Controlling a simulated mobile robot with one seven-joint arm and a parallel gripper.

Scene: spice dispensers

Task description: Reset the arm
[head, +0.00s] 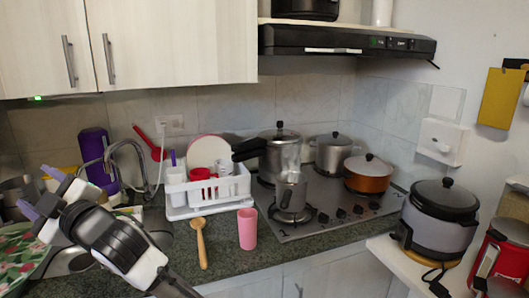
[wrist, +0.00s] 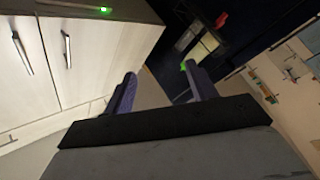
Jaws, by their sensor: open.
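My gripper (head: 43,193) is at the lower left of the head view, raised in front of the sink area. Its two fingers are apart, with nothing between them. The fingers also show in the wrist view (wrist: 158,88), spread and empty. That view looks past them to cabinet doors on the left and a dark area with shelves at the back. My arm runs from the gripper down to the bottom edge of the head view and hides part of the sink and counter.
Pots (head: 369,174) stand on the stove (head: 330,215). Upper cabinets (head: 170,45) hang above. A rice cooker (head: 440,215) is at right.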

